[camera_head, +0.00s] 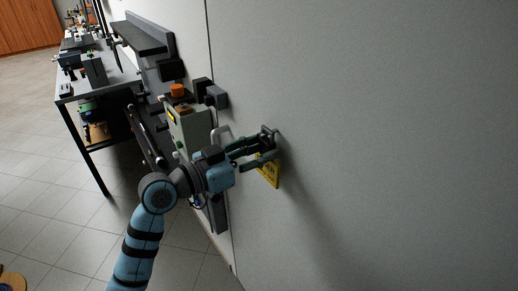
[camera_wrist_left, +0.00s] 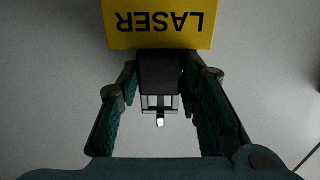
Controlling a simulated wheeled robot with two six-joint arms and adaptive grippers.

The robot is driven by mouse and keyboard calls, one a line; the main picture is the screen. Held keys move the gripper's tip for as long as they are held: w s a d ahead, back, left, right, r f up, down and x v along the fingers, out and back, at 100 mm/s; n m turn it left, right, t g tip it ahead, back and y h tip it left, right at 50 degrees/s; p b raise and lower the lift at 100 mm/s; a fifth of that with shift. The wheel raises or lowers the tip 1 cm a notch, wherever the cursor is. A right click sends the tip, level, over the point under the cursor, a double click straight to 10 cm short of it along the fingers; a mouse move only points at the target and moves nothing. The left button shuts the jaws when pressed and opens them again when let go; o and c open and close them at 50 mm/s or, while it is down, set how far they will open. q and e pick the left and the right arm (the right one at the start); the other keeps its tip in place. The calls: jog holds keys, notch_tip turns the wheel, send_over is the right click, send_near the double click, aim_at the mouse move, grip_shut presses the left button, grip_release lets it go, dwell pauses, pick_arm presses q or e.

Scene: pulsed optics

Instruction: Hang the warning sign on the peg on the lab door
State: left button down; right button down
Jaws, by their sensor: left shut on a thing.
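The yellow warning sign (camera_head: 268,173) hangs below my left gripper's fingertips, close to the grey wall-like surface on the right. In the left wrist view the sign (camera_wrist_left: 160,22) shows "LASER" upside down. My left gripper (camera_head: 271,146) is shut on the dark block (camera_wrist_left: 160,72) at the sign's edge. A pale open frame with a bright tip (camera_wrist_left: 160,120) shows beside this block. A small dark fitting (camera_head: 268,132) shows at the fingertips against the surface. I cannot tell whether it is the peg or part of the sign, or whether the sign bears on a peg.
A workbench (camera_head: 100,84) with equipment stands at the back left. The grey surface (camera_head: 400,130) to the right is bare.

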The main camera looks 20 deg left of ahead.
pick_arm(q)
jog(key=shift+f, duration=0.2)
jog(key=c, duration=1.1)
grip_release()
jog(key=shift+o, duration=0.2)
jog(key=v, duration=1.2)
